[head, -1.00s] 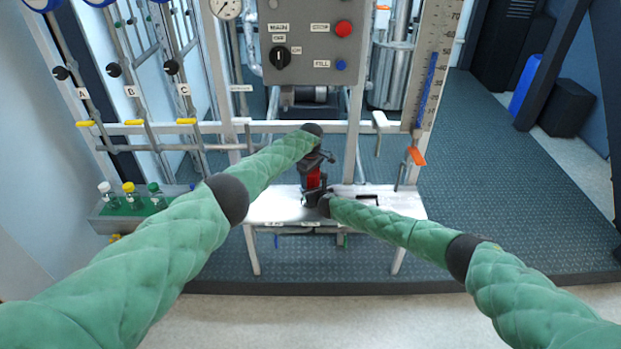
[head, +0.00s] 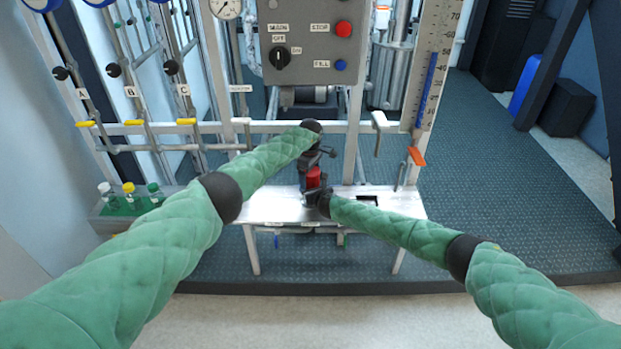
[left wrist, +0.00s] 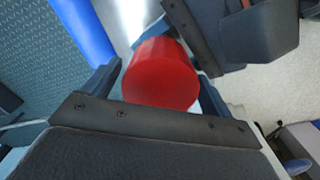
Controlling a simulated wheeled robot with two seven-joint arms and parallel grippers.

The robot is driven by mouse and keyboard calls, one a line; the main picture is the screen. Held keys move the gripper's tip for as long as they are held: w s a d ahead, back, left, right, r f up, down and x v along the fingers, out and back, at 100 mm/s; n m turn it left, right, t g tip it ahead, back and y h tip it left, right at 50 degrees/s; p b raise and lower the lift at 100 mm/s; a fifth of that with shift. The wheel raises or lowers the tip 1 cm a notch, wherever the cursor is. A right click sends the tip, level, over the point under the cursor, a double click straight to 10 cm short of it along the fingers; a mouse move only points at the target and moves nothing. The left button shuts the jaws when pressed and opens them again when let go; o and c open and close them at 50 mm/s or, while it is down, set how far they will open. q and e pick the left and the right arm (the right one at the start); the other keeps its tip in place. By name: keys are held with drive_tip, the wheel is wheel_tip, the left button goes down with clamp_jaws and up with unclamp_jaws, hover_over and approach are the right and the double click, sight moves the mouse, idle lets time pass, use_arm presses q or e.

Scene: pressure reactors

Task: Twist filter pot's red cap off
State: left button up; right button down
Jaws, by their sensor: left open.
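The filter pot's red cap (head: 313,177) stands upright over the small white bench in the head view. The pot's body below it is mostly hidden by my right gripper. My left gripper (head: 318,160) is open just above the cap, pointing down. In the left wrist view the red cap (left wrist: 158,75) lies between the open jaws of my left gripper (left wrist: 165,85), with room beside it; I cannot tell whether a jaw touches it. My right gripper (head: 316,197) is low at the pot from the right; its fingers are too small and dark to read.
The white bench (head: 270,207) has a dark square opening (head: 367,200) right of the pot. A grey control box (head: 310,45) with a red button hangs behind. A tray with several capped bottles (head: 130,200) stands at the left. An orange-handled valve (head: 416,157) is at the right.

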use_arm(q)
wheel_tip(320, 180, up, 3)
drive_tip(key=shift+d+r, duration=0.1)
drive_tip(key=shift+c, duration=0.5)
drive_tip(key=shift+r+m, duration=1.55)
drive_tip(key=shift+m, duration=0.05)
drive_tip(key=shift+f, duration=3.8)
drive_tip(key=c, duration=1)
drive_tip(key=shift+n, duration=1.6)
drive_tip(key=o, duration=1.1)
drive_tip(key=shift+r, duration=2.3)
